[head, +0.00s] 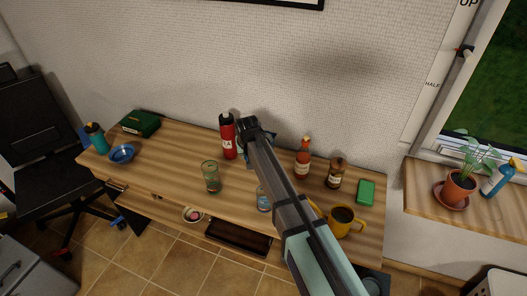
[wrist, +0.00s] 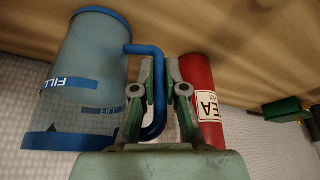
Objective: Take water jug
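In the head view my gripper (head: 248,127) is at the back middle of the desk, and my arm hides most of the jug.
A red tea bottle (head: 228,136) stands just left of my gripper; the wrist view shows it close beside the right finger (wrist: 201,100). A green glass (head: 211,177), a sauce bottle (head: 303,158), a brown bottle (head: 335,174) and a yellow mug (head: 343,222) stand on the desk (head: 180,150).

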